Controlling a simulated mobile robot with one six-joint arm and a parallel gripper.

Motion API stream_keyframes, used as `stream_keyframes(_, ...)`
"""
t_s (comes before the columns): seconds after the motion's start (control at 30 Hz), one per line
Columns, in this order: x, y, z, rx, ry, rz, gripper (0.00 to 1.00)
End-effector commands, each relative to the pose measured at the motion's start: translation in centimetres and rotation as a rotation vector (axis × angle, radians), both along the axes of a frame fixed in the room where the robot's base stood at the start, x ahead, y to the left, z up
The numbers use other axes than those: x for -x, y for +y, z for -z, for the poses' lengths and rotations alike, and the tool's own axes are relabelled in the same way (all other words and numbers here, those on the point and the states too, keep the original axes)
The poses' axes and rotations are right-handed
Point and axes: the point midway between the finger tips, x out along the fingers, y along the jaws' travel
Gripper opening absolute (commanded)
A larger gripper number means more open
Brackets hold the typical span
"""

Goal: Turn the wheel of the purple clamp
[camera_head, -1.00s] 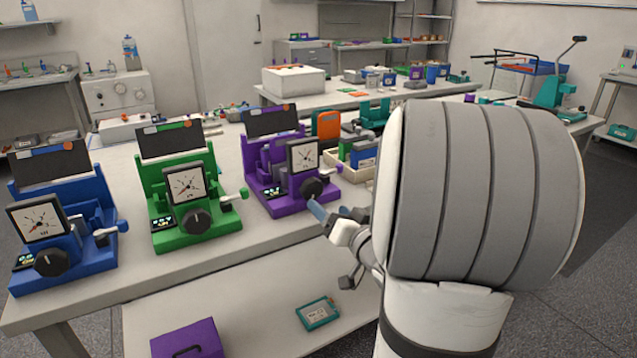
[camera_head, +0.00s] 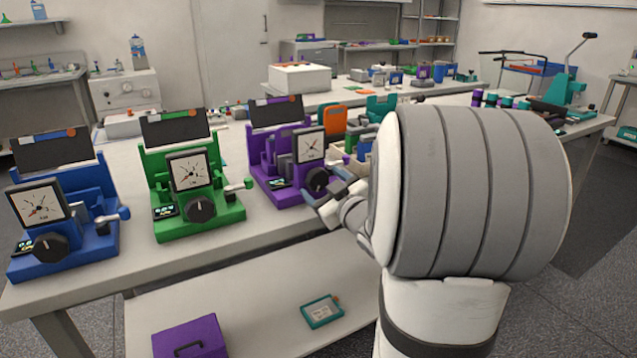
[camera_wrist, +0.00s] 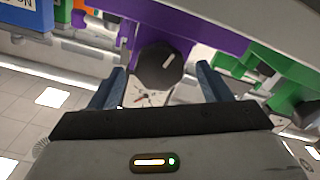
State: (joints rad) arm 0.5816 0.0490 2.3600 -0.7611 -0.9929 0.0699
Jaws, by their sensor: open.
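The purple clamp (camera_head: 268,165) stands on the bench, right of the green clamp. Its black wheel (camera_head: 316,180) is on the front, below a square dial gauge (camera_head: 309,147). My gripper (camera_head: 335,196) is just in front of the wheel, seen from the side and partly hidden by my arm. In the wrist view, the wheel (camera_wrist: 158,66) with its white mark lies between and slightly beyond the two blue fingertips (camera_wrist: 160,82). The fingers are apart with visible gaps on both sides of the wheel. Whether either touches it I cannot tell.
The green clamp (camera_head: 183,205) and the blue clamp (camera_head: 60,240) stand to the left, each with its own wheel and side lever. An orange item (camera_head: 333,121) and bins stand behind. A purple case (camera_head: 190,338) and a teal-framed device (camera_head: 322,311) lie on the lower shelf.

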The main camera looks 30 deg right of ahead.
Motion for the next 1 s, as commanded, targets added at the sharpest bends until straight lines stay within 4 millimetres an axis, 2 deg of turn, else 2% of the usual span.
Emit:
stream_keyframes(0.1, -1.6, 0.1, 0.0, 0.0, -0.001, -0.003, 0.71)
stream_keyframes(0.2, -2.4, 0.1, 0.1, 0.0, 0.0, -0.001, 0.71)
stream_keyframes(0.53, -2.7, 0.1, 0.0, -0.001, 0.0, 0.0, 0.71)
stream_keyframes(1.0, -2.7, 0.1, 0.0, -0.001, 0.0, 0.0, 0.32)
